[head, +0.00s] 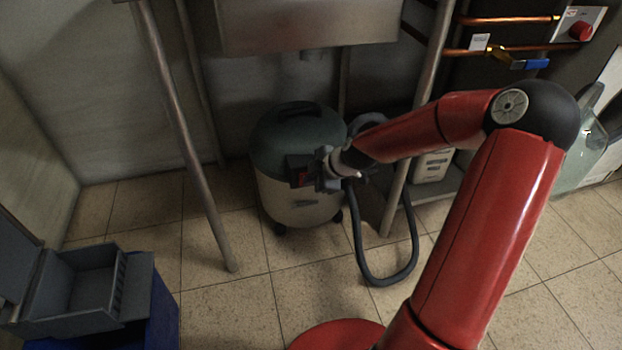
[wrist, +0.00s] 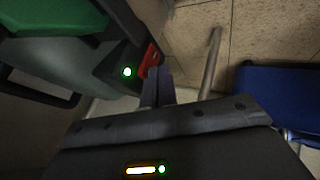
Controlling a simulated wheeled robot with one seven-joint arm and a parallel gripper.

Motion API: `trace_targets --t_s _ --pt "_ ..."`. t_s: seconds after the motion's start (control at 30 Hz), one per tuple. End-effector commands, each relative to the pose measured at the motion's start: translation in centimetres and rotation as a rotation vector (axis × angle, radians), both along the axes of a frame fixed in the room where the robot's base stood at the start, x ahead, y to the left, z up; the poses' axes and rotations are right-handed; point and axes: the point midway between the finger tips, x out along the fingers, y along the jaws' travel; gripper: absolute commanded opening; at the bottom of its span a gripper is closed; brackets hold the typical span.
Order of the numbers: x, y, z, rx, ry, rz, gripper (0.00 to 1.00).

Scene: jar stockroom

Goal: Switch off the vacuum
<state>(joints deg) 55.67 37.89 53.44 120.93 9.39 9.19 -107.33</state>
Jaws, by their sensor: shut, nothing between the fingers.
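The vacuum (head: 300,135) stands upright on the floor under a metal sink, with a dark green lid and a pale body. Its green lid also shows in the wrist view (wrist: 60,15). A red switch (head: 302,176) sits on a dark box on its side, and the switch shows in the wrist view (wrist: 149,57) too. A green light (wrist: 127,72) glows beside the switch. My gripper (head: 318,172) is shut and empty. Its fingertips (wrist: 158,72) are right by the red switch; I cannot tell whether they touch it.
A metal sink (head: 310,25) on round legs (head: 190,140) hangs over the vacuum. A grey hose (head: 385,280) loops on the floor to the right. A blue cart (head: 165,310) with a grey tray stands at the lower left. Tiled floor between them is clear.

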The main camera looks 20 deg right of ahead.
Motion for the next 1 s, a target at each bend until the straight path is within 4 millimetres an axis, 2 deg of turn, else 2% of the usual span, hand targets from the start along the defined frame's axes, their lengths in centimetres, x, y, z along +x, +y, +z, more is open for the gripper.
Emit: trace_targets --t_s 0.3,0.57,1.0 --pt "0.9 0.1 0.5 0.000 0.075 0.004 0.00" --pt "0.8 0.0 0.3 0.002 0.071 0.002 0.00" --pt "0.7 0.0 1.9 0.002 0.071 0.002 0.00"
